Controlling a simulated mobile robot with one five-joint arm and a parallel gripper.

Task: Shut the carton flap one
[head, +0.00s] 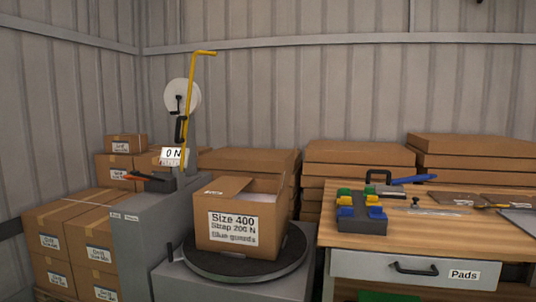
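An open carton (241,250) stands on a dark round turntable (270,270) in the lower middle of the head view. Its white label reads "Size 400, Strap 200 N, Blue guards". A brown flap (228,187) stands out at its top left and has small lettering on it. Another flap (282,190) stands up at the right. The pale inside of the carton shows between them; its contents are hidden. I cannot tell which flap is number one. My gripper is not in view.
Left of the carton is a grey cabinet (150,240) with a strap reel (183,97), a yellow lever (187,110) and a "0 N" display (171,154). A workbench (440,235) with coloured blocks and tools stands right. Stacked cartons (75,240) stand at the left.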

